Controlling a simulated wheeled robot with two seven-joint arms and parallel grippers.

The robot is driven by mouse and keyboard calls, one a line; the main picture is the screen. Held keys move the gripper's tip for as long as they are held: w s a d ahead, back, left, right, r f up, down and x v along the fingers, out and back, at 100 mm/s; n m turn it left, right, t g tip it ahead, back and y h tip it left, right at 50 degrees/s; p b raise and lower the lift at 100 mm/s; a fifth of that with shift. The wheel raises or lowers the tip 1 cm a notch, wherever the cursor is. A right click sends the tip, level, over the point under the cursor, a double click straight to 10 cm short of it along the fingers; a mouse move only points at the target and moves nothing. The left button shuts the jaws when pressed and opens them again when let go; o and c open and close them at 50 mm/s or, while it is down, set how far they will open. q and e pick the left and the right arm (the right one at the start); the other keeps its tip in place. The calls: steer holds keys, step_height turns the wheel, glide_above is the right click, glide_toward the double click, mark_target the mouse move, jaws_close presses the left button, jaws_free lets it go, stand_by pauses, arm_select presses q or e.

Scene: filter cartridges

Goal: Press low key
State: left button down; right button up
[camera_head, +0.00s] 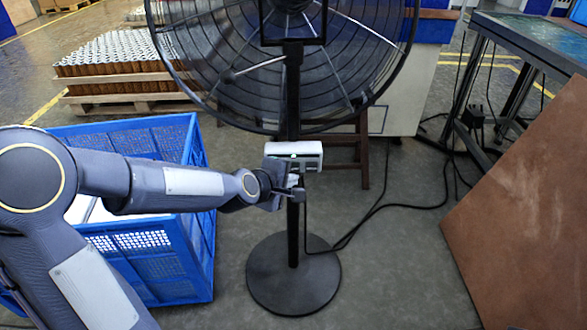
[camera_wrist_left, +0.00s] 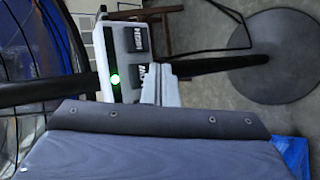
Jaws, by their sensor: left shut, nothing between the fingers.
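A white control box (camera_head: 298,152) is fixed to the black pole of a large standing fan (camera_head: 290,60). In the left wrist view the box (camera_wrist_left: 112,52) appears turned sideways, with a lit green light (camera_wrist_left: 115,79) and dark keys (camera_wrist_left: 136,38) on its face. The key lettering is too small to read surely. My left gripper (camera_head: 293,181) is shut and empty, at the lower front of the box. In the wrist view its grey fingertips (camera_wrist_left: 160,84) are up against or just before the lower dark key, partly hiding it; contact cannot be told. My right gripper is out of view.
A blue crate (camera_head: 205,215) stands left of the fan, beneath my left arm. The round fan base (camera_head: 293,285) and a black cable (camera_head: 375,208) are on the floor. A brown board (camera_head: 535,200) is at the right. Pallets of cans (camera_head: 115,70) stand behind.

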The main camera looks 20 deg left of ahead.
arm_select(q)
steer(key=shift+s+d, duration=0.2)
steer(key=shift+s, duration=0.5)
steer(key=shift+s+d, duration=0.2)
steer(key=shift+s, duration=0.45)
steer(key=shift+s+d, duration=0.2)
steer(key=shift+s, duration=0.5)
steer(key=s+a+r+m+g, duration=0.1)
steer(key=s+a+m+g, duration=0.2)
steer(key=s+m, duration=0.7)
steer(key=s+a+r+m+g, duration=0.1)
steer(key=s+a+m+g, duration=0.2)
steer(key=s, duration=1.2)
step_height(320, 180, up, 33)
steer(key=m+p, duration=0.1)
steer(key=p, duration=3.2)
steer(key=shift+s+d+r+t+p, duration=0.15)
steer(key=shift+s+d+t+p, duration=0.05)
steer(key=shift+s+t+p, duration=0.15)
